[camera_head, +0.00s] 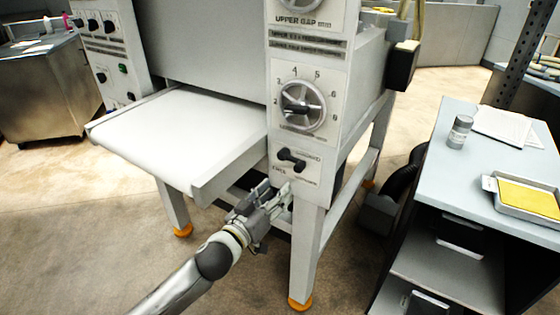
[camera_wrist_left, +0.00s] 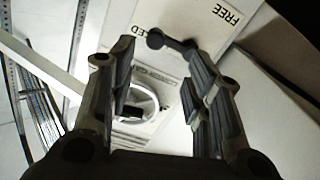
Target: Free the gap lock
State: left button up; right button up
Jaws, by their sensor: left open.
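The gap lock is a small black lever (camera_head: 291,158) on the white front panel (camera_head: 283,178) of the sheeter, below the large gap dial. It lies slightly tilted, its left end higher. In the left wrist view the black lever (camera_wrist_left: 172,44) shows just beyond the fingertips, near an upside-down "FREE" label and another label ending in "ED". My left gripper (camera_head: 275,192) is open and empty, below and slightly left of the lever, apart from it. Its fingers (camera_wrist_left: 158,75) frame the panel and part of the dial (camera_wrist_left: 138,106). My right gripper does not show.
The white feed table (camera_head: 180,125) juts out left of the panel, just above my left arm. A machine leg (camera_head: 305,250) stands right of the gripper. At right, a side table (camera_head: 480,165) bears a jar (camera_head: 460,131) and a tray (camera_head: 510,204). The floor in front is open.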

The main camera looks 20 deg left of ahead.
aim_at(297, 170)
pick_arm(q)
jog(key=w, duration=0.3)
jog(key=w+d+p, duration=0.1)
jog(key=w, duration=0.3)
jog(key=w+d, duration=0.1)
jog(key=w, duration=0.2)
jog(key=shift+w+d+r, duration=0.15)
jog(key=shift+d+r, duration=0.05)
jog(key=shift+d, duration=0.05)
grip_shut()
